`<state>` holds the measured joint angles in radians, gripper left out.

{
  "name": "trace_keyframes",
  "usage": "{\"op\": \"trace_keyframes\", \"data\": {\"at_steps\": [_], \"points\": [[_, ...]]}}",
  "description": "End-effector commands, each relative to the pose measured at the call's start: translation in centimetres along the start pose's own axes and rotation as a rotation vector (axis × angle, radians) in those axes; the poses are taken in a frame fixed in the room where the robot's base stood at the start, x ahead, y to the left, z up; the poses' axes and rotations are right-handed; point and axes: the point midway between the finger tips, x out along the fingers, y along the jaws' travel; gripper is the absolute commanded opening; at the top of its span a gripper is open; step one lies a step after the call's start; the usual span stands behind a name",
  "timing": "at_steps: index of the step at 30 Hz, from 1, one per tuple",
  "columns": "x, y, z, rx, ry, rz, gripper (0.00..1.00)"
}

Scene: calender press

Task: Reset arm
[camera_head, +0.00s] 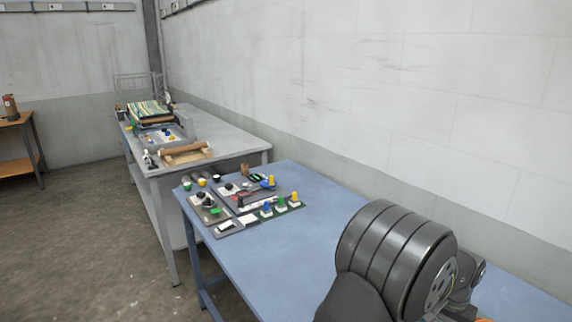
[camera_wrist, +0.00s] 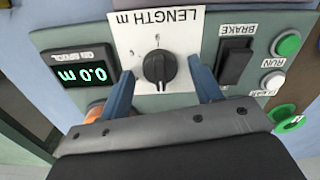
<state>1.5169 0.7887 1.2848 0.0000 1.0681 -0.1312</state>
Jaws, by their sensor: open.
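My gripper (camera_wrist: 160,70) is open in the wrist view. Its two blue fingers stand on either side of a black rotary knob (camera_wrist: 157,66), with a gap to the knob on each side. The knob sits on a white plate (camera_wrist: 125,35) marked LENGTH m, which appears upside down. I cannot tell how far the fingertips are from the panel face. In the head view a dark grey part of my arm fills the lower right, and the gripper does not show there.
A display (camera_wrist: 85,73) reads 0.0 m. Beside the knob are a black BRAKE rocker (camera_wrist: 235,62), a green RUN button (camera_wrist: 288,44) and a white button (camera_wrist: 272,82). A blue table (camera_head: 270,250) carries several small items; a grey table (camera_head: 235,150) stands behind. The blue table's middle is bare.

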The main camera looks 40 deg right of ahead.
Motion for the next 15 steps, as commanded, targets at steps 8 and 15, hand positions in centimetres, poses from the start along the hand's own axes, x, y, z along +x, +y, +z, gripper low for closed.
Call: {"op": "trace_keyframes", "data": {"at_steps": [8, 15], "points": [[0.00, 0.00, 0.00, 0.110, 0.000, 0.000, 0.59], [0.00, 0.00, 0.00, 0.122, 0.000, 0.000, 0.59]]}}
